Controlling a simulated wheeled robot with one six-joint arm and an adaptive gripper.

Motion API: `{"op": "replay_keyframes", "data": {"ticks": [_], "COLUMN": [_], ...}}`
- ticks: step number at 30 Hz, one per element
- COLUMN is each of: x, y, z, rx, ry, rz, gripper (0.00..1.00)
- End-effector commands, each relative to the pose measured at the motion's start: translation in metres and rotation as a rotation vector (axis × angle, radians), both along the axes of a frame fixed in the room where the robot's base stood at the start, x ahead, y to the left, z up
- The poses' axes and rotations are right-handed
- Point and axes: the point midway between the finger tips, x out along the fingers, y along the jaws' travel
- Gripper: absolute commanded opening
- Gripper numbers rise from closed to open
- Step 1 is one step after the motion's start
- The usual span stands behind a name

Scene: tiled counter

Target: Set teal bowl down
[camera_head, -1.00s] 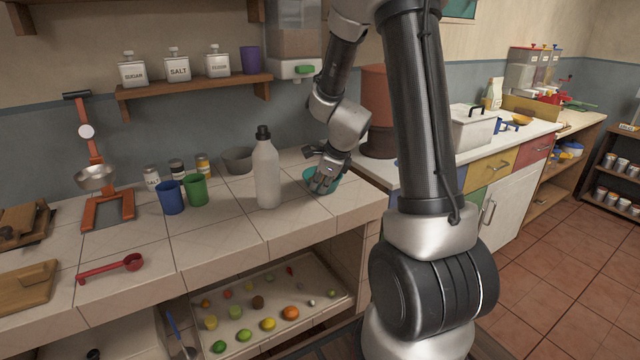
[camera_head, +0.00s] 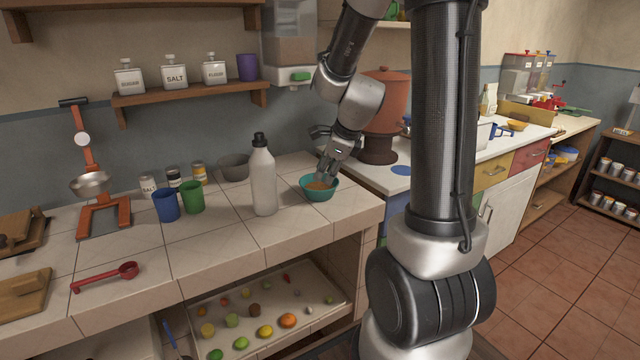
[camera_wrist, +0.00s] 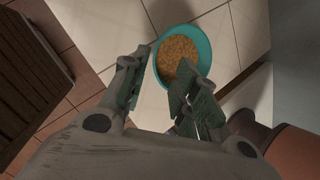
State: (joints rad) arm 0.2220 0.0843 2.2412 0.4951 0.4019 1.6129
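The teal bowl (camera_head: 319,194) stands upright on the tiled counter (camera_head: 225,240), near its right end. It holds a tan, grainy filling, which also shows in the wrist view inside the teal bowl (camera_wrist: 207,50). My gripper (camera_head: 326,171) is at the bowl's back rim, pointing down. In the wrist view the fingers of my gripper (camera_wrist: 162,75) are spread apart, with the near-left part of the rim showing in the gap. The right finger overlaps the filling in the picture. I cannot tell whether either finger touches the bowl.
A white bottle (camera_head: 263,182) stands just left of the bowl, with a grey bowl (camera_head: 235,168) behind it. Green (camera_head: 192,198) and blue (camera_head: 166,205) cups are farther left. A terracotta dispenser (camera_head: 386,105) stands behind right. Bare tiles lie in front of the bowl.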

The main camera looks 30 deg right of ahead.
Motion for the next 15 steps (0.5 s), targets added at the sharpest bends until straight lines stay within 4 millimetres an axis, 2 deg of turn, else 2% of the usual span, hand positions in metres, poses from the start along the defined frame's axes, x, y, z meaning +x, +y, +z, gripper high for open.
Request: {"op": "replay_keyframes", "data": {"ticks": [3, 8, 11, 14, 15], "x": [-0.009, -0.018, -0.037, -0.074, -0.093], "y": [-0.002, 0.0, 0.013, 0.032, 0.038], "z": [0.017, 0.031, 0.05, 0.075, 0.084], "rx": [0.0, -0.017, -0.102, -0.27, -0.351], "ry": [-0.003, -0.003, -0.016, -0.039, -0.047], "rz": [0.0, 0.038, 0.222, 0.571, 0.736], "gripper": [0.29, 0.29, 0.29, 0.29, 0.29]}}
